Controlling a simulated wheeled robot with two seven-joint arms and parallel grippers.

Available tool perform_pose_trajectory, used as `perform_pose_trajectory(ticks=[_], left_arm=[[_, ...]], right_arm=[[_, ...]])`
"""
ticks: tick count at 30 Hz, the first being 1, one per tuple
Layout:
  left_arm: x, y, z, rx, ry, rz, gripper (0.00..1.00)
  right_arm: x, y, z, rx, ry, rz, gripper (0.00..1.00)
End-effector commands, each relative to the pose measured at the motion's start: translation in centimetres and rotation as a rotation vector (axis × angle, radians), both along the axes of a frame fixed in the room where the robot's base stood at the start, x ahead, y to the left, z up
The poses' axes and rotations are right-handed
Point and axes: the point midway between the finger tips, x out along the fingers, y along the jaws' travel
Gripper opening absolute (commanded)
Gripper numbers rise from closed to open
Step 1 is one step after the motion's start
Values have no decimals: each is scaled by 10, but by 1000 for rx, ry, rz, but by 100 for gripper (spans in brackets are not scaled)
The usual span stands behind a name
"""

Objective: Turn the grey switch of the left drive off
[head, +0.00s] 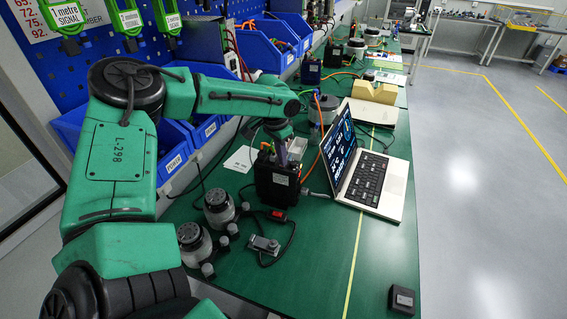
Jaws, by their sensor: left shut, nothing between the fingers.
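A black drive box (277,187) stands upright on the green bench, left of the laptop. My left arm reaches over from the left, and my left gripper (281,152) points down at the top of this box. The fingers are shut and empty; I cannot tell whether they touch the box. I cannot make out a grey switch; the gripper and wrist cover part of the box's top. Another black box (311,71) stands farther back along the bench. My right gripper is not in view.
An open laptop (378,185) stands right of the box. Two round grey actuators (219,208) (194,243), a red switch (277,214) on a cable and a small grey device (264,245) lie in front. Blue bins (172,150) line the wall. The bench front is mostly clear.

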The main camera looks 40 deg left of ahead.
Motion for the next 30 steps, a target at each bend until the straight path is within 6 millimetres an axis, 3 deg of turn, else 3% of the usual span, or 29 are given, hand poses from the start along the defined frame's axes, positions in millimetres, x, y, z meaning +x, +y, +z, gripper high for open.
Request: perform_pose_trajectory(ticks=[5, 24, 30], left_arm=[[0, 0, 4, 0, 0, 0, 0], [0, 0, 69, 0, 0, 0, 0], [0, 0, 70, 0, 1, 0, 0]], right_arm=[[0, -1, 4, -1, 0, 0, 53], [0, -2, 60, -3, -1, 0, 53], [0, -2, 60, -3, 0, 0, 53]])
